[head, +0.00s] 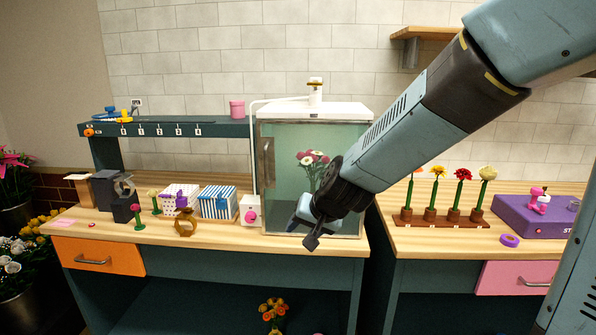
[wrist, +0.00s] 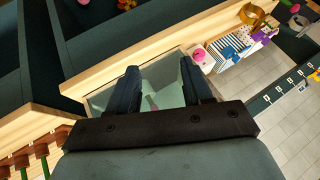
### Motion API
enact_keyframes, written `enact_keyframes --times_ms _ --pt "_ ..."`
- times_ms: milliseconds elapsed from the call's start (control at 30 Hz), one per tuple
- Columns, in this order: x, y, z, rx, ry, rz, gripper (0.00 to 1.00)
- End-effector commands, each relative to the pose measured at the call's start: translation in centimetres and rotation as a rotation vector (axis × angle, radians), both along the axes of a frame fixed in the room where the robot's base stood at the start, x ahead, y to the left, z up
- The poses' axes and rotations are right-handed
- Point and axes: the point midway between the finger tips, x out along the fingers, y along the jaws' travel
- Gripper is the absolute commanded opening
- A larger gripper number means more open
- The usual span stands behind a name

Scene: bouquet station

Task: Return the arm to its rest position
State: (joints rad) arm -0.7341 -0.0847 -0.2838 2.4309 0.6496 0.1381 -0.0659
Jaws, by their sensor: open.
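My arm reaches from the upper right across the head view. My gripper (head: 306,228) hangs in front of the glass-doored cabinet (head: 283,150), low by its bottom edge and over the counter's front part. In the wrist view my gripper (wrist: 160,82) shows two dark fingers spread apart, with nothing between them but the glass behind. Red and white flowers (head: 313,165) show behind the cabinet's glass. I cannot tell whether the fingers touch the cabinet.
The left counter (head: 150,232) holds dark blocks, a polka-dot box (head: 180,198), a striped box (head: 217,203) and a brown ring stand (head: 185,223). The right counter (head: 430,240) holds a wooden flower rack (head: 441,217) and a purple station (head: 530,217). A gap separates the counters.

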Motion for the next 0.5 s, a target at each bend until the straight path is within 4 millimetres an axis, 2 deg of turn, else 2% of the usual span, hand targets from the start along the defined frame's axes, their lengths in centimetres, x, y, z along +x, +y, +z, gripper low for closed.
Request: enact_keyframes --times_ms 33,200,500 --pt "-0.4 -1.3 1.2 0.006 -0.001 0.006 0.5" --pt "-2.5 -5.1 4.1 -0.008 0.003 0.048 0.5" --pt "-7.6 -12.1 8.2 -0.106 -0.001 0.084 0.5"
